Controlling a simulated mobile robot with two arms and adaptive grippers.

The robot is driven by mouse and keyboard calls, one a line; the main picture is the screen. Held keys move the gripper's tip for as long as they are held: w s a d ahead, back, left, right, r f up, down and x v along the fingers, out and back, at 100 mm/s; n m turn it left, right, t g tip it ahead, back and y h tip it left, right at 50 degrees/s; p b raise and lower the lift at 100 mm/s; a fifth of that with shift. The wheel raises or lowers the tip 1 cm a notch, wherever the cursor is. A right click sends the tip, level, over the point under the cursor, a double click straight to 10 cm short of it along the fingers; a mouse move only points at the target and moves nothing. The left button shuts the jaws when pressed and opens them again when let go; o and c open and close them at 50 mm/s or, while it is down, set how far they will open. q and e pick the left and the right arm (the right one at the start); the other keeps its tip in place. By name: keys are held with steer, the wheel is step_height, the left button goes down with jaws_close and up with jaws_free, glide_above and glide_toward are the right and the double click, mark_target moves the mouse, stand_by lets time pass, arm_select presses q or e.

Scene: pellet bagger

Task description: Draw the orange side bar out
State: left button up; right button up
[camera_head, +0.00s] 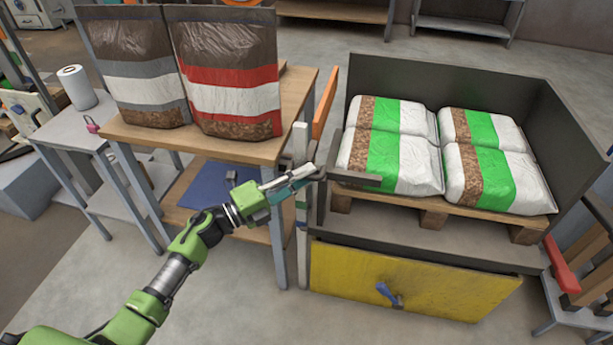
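An orange bar (325,103) stands upright, leaning slightly, at the left side of the dark pallet bin (445,80), between the bin and the wooden table. My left gripper (308,173) reaches in from the lower left. Its fingertips are in front of the lower part of the bar region, at the left end of a dark horizontal bar (355,179) on the bin's front. The fingers look close together, but I cannot tell whether they are shut or touch anything. The lower end of the orange bar is not clearly visible. My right gripper is out of view.
Several green-and-white bags lie on a pallet (435,204) in the bin, above a yellow drawer (410,281) with a blue handle (389,294). Two large bags stand on the wooden table (240,147). A red-and-wood rack (561,265) is at right.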

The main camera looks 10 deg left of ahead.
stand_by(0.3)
arm_select(q)
steer(key=v, duration=1.2)
steer(key=shift+d, duration=0.1)
steer(key=c, duration=0.6)
steer(key=d+n+t+y, duration=0.1)
steer(key=d, duration=0.1)
steer(key=d+n+t, duration=0.1)
steer(key=d, duration=0.2)
steer(key=d+n+t+y, duration=0.1)
steer(key=d, duration=0.2)
steer(key=shift+s+f+y, duration=0.3)
steer(key=shift+f, duration=0.05)
jaws_close()
steer(key=s+d+r+n+t+y, duration=0.2)
steer(key=d+r+n+y, duration=0.1)
steer(key=d+n+y, duration=0.35)
steer(key=d+f+b+x, duration=0.1)
steer(key=b+x, duration=0.1)
steer(key=x, duration=0.8)
steer(key=shift+s+a+f+g+y, duration=0.15)
steer(key=shift+s+a, duration=0.05)
steer(key=shift+a, duration=0.75)
steer(key=shift+s+a+f+g+y, duration=0.1)
steer(key=shift+s+a+g, duration=0.05)
steer(key=shift+a, duration=0.8)
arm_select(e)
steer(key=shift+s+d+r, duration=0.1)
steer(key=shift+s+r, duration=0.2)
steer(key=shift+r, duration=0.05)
